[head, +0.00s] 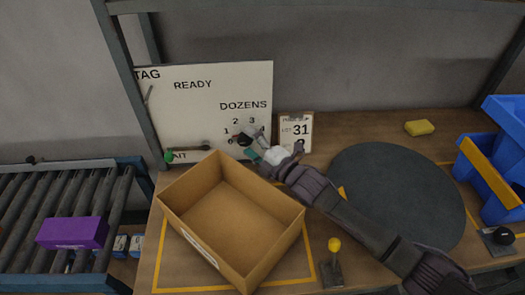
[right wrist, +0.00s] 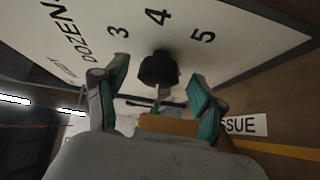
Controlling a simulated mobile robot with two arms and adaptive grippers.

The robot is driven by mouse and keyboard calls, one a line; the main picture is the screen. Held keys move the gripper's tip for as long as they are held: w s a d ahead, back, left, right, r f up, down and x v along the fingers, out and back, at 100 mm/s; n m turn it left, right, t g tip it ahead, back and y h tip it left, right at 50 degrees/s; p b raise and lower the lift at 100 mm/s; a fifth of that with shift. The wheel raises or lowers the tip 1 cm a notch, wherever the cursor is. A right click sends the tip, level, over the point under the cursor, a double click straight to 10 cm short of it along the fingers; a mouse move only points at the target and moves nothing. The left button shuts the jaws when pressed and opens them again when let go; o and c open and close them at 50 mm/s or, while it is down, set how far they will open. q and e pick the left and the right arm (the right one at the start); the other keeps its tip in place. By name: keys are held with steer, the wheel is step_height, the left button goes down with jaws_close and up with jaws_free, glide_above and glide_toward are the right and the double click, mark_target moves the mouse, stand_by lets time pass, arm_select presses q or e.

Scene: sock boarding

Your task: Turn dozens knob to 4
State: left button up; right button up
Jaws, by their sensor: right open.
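The white panel (head: 190,125) at the back of the bench carries a DOZENS dial with the numbers 1, 2 and 3 showing in the head view. My right gripper (head: 248,145) is at this dial and covers part of it. In the right wrist view the black dozens knob (right wrist: 158,70) stands out from the panel, with 3, 4 and 5 printed around it. The right gripper (right wrist: 157,100) is open, its two green-padded fingers apart on either side of the knob, with gaps visible. I cannot tell which number the knob points to. My left gripper is not in view.
An open, empty cardboard box (head: 250,238) stands before the panel. A dark round mat (head: 400,190), a yellow sponge (head: 419,128), blue bins (head: 490,170) and a yellow-topped lever (head: 334,262) are to the right. A purple box (head: 73,232) lies on the roller conveyor.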

steer(key=v, duration=1.1)
steer(key=shift+s+d+f, duration=0.1)
steer(key=shift+s+d, duration=0.05)
steer(key=shift+s, duration=0.05)
